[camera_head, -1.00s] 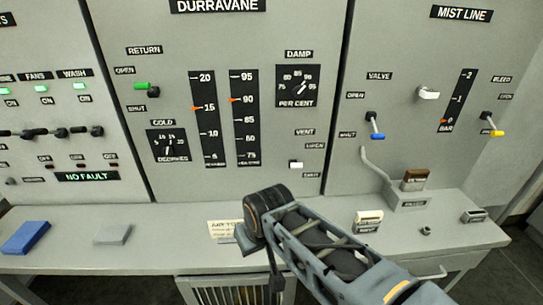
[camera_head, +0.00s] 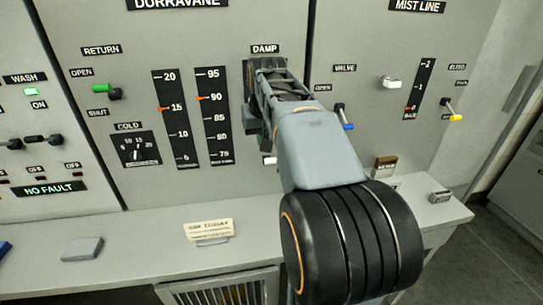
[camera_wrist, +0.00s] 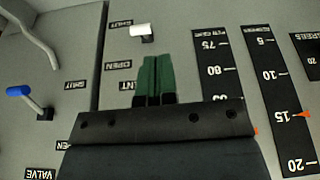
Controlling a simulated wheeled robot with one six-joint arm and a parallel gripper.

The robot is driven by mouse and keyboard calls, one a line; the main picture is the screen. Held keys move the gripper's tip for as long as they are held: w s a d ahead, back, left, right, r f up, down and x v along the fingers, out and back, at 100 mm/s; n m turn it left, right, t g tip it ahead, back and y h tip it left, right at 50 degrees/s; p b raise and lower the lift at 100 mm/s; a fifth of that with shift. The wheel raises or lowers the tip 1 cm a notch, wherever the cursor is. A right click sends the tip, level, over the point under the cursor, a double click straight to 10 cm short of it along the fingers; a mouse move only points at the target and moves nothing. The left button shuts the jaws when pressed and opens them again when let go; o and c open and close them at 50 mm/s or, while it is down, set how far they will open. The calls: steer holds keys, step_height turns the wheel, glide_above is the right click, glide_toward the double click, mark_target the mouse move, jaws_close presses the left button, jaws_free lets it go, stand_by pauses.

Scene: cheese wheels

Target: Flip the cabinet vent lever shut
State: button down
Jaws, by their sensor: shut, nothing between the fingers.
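The vent lever has a white handle (camera_wrist: 142,31) on a dark pivot, in the upper middle of the wrist view, where the panel appears upside down. Its handle lies by the SHUT label (camera_wrist: 120,22), away from the OPEN label (camera_wrist: 118,65). I cannot tell whether it is fully at its stop. My gripper (camera_wrist: 156,60) shows as green fingers pressed together and empty, their tips just below the handle in that picture, apparently apart from it.
A blue-tipped valve lever (camera_head: 347,126) is right of my arm; it also shows in the wrist view (camera_wrist: 18,91). A green return lever (camera_head: 104,89) is at the left. A bent pipe (camera_wrist: 36,38) protrudes nearby. The ledge (camera_head: 140,230) below holds a card (camera_head: 209,229).

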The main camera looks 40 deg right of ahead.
mark_target(271, 160)
steer(key=shift+m, duration=0.5)
steer(key=d, duration=0.1)
steer(key=d+r, duration=0.1)
steer(key=d, duration=0.1)
steer(key=w+d+r, duration=0.1)
steer(key=shift+d+r, duration=0.1)
steer(key=shift+d, duration=0.25)
steer(key=x, duration=1.4)
steer(key=shift+s+d+p, duration=0.1)
steer(key=shift+s+p, duration=0.1)
steer(key=shift+p, duration=0.1)
